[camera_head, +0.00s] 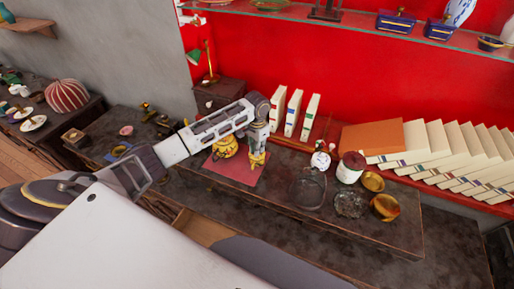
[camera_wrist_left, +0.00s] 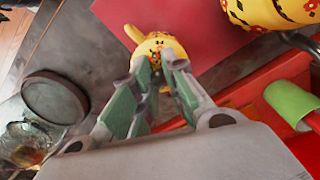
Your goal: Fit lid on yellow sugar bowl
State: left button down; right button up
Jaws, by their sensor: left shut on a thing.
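The yellow sugar bowl (camera_head: 257,161), patterned with red flowers, stands at the right part of a red mat (camera_head: 240,176). My left gripper (camera_head: 256,151) is directly above it, pointing down. In the left wrist view the flowered yellow bowl (camera_wrist_left: 155,42) shows beyond the fingers, with a handle or spout sticking out at its left. My left gripper (camera_wrist_left: 158,75) is shut on the lid, which the green-padded fingers mostly hide. I cannot tell whether the lid touches the bowl. My right gripper is in neither view.
A yellow teapot (camera_head: 224,147) stands close at the left on the mat; its side also shows in the wrist view (camera_wrist_left: 265,10). Upright books (camera_head: 293,113) are behind.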

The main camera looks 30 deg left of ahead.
pick_arm(q)
jog(key=shift+f, duration=0.3)
dwell(0.6)
jog(key=c, duration=1.4)
grip_release()
jog(key=shift+o, duration=0.2)
jog(key=shift+r, duration=0.15)
notch_tip(320, 180, up, 12)
jog(key=shift+s+d+f, duration=0.1)
jog(key=shift+f, duration=0.15)
